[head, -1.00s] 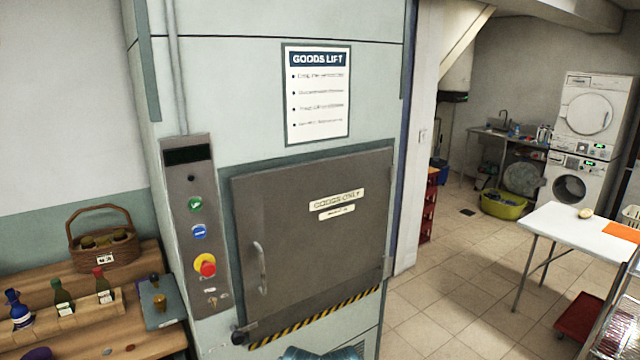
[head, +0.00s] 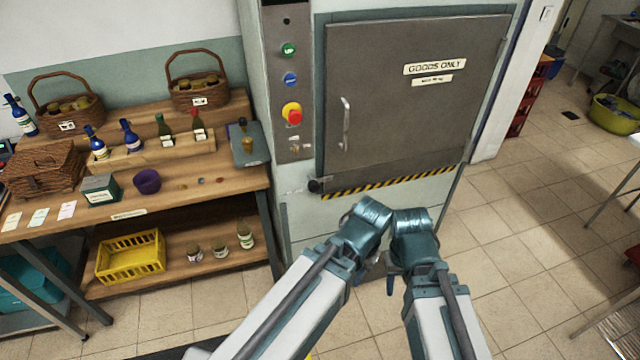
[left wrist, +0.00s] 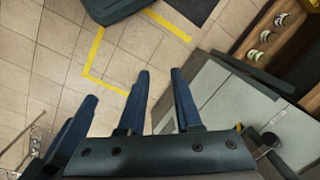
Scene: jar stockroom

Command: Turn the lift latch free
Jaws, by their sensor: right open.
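The lift latch (head: 315,186) is a small dark knob at the lower left corner of the shut grey lift door (head: 410,95). A dark knob that looks like the latch (left wrist: 268,138) shows at the lower right of the left wrist view. My left gripper is mostly hidden behind its wrist in the head view. In the left wrist view the left gripper (left wrist: 160,72) has its two blue fingers apart with nothing between them. My right gripper (head: 391,284) hangs beside it, open and apart from the latch. Both are in front of the lift, below the door.
A control panel (head: 291,85) with a red knob is left of the door. A wooden bench (head: 225,183) with baskets and bottles stands to the left, with a yellow crate (head: 131,256) on its lower shelf.

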